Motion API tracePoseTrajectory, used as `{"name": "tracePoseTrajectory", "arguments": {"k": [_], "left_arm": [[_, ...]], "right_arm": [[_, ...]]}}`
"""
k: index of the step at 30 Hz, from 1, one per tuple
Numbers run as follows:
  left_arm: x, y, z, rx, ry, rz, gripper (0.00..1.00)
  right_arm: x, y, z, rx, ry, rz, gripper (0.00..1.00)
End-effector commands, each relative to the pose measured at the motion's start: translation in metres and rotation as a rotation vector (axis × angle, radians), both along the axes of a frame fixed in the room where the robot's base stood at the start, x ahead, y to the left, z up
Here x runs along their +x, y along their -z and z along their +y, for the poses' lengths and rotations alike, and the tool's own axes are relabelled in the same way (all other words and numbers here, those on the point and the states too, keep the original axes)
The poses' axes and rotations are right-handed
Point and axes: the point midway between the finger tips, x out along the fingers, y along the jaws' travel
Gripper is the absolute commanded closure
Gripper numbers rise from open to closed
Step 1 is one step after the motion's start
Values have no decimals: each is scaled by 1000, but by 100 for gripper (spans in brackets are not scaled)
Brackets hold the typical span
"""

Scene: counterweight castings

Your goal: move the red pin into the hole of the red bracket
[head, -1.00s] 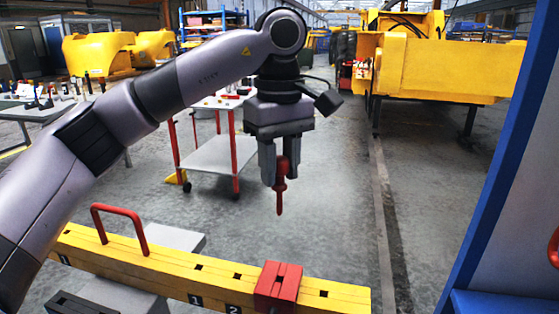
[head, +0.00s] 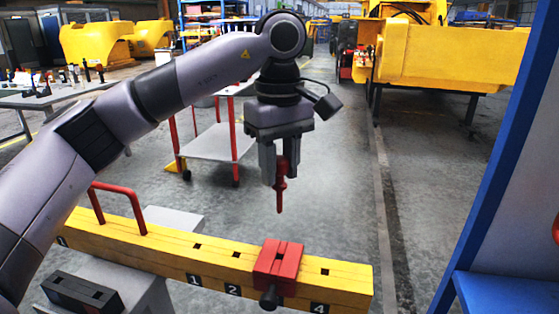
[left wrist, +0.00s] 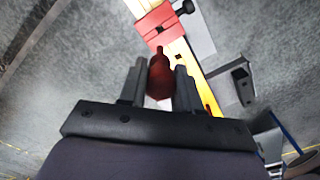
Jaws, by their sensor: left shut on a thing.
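The red pin (head: 281,184) hangs upright, tip down, in my left gripper (head: 280,170), which is shut on it. The pin is above and apart from the yellow beam (head: 165,252). The red bracket (head: 279,262) straddles the beam below the pin, with a dark knob (head: 269,298) on its front. Slots show on the bracket's top; its hole is hard to make out. In the left wrist view, the pin (left wrist: 160,77) sits between the fingers (left wrist: 160,85), and the red bracket (left wrist: 157,24) is beyond its tip. My right gripper is not in view.
A red handle (head: 120,205) stands on the beam's left part, and square holes and number labels mark the beam. A black block (head: 80,292) lies at front left. A blue-edged panel (head: 500,170) rises at right. A trolley (head: 215,142) stands behind on open floor.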

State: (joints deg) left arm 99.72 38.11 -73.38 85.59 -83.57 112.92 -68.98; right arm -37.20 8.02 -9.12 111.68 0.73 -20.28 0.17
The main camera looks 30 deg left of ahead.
Motion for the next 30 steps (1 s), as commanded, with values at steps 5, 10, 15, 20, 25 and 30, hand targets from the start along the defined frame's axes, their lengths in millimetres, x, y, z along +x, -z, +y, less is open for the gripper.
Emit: {"name": "tracePoseTrajectory", "arguments": {"k": [5,10,15,20,25,30], "left_arm": [[0,11,0,0,0,0,100],[0,19,0,0,0,0,100],[0,28,0,0,-1,0,100],[0,36,0,0,-1,-1,100],[0,44,0,0,0,-1,100],[0,53,0,-1,0,0,100]], "right_arm": [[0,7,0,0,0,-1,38],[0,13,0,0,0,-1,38],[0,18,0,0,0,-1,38],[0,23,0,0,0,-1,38],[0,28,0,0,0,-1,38],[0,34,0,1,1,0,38]]}}
